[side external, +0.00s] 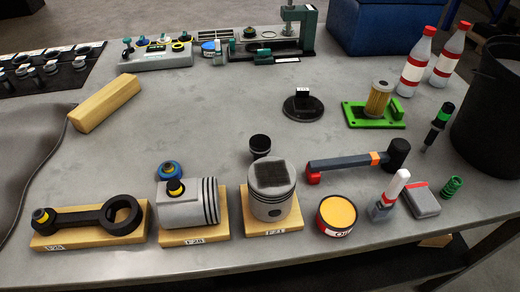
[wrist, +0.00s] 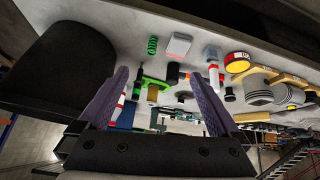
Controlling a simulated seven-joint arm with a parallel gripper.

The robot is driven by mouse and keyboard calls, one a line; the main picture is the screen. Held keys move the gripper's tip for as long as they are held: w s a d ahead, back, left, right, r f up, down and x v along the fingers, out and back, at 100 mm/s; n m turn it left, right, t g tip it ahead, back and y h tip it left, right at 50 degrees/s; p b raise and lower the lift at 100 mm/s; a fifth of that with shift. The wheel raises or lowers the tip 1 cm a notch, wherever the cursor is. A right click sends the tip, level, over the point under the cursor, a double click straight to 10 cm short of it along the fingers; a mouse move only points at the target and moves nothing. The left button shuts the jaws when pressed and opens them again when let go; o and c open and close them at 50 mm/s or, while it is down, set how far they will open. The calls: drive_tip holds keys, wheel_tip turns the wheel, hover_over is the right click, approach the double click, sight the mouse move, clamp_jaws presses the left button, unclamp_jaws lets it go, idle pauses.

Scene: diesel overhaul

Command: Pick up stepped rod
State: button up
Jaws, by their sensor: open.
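The slim black rod with green bands and a thin lower end (side external: 438,125) looks most like the stepped rod. In the side external view it stands or leans on the bench at the right, between the green bracket and the dark bin; I cannot tell its exact pose.
Near that rod are the dark bin (side external: 493,110), two red-banded bottles (side external: 416,68), a green bracket with a filter (side external: 358,115), a hammer (side external: 345,163), and a green spring (side external: 452,187). Pistons and a connecting rod (side external: 85,218) sit on wooden blocks.

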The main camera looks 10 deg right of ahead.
drive_tip(key=w+a+r+n+y, duration=0.1)
drive_tip(key=w+a+r+n, duration=0.2)
drive_tip(key=w+r, duration=0.45)
drive_tip(key=w+a+r+n+y, duration=0.35)
drive_tip(key=w+a, duration=0.65)
drive_tip(key=w, duration=0.5)
drive_tip(key=n+g, duration=0.4)
drive_tip(key=n, duration=0.1)
hover_over(260, 142)
drive_tip(key=s+d, duration=0.2)
drive_tip(key=d, duration=0.3)
wheel_tip(260, 142, down, 20)
drive_tip(key=shift+y, duration=0.35)
drive_tip(key=x, duration=0.8)
drive_tip(key=shift+s+a, duration=0.1)
drive_tip(key=shift+x, duration=2.8)
